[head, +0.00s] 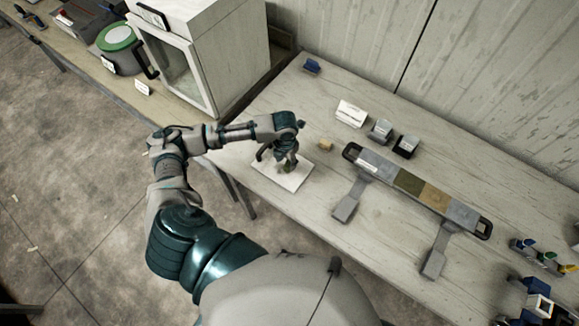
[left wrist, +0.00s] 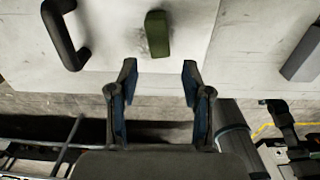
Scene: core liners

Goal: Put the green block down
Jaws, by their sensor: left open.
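The green block (left wrist: 157,33) lies on a pale white plate (left wrist: 110,20) in the left wrist view. My left gripper (left wrist: 158,72) is open, its two dark fingertips short of the block and apart from it, with the block roughly in line with the gap between them. In the head view my left gripper (head: 284,160) hangs over the white plate (head: 293,180) at the table's front left edge. There the gripper mostly covers the block, and only a bit of green shows. My right gripper is not in view.
A long tray (head: 408,182) with grey, green and tan sections stands right of the plate. A small tan block (head: 326,145) lies behind it. Dark holders (head: 406,146) stand at the back. A white cabinet (head: 205,50) stands left. A dark handle (left wrist: 62,38) is beside the block.

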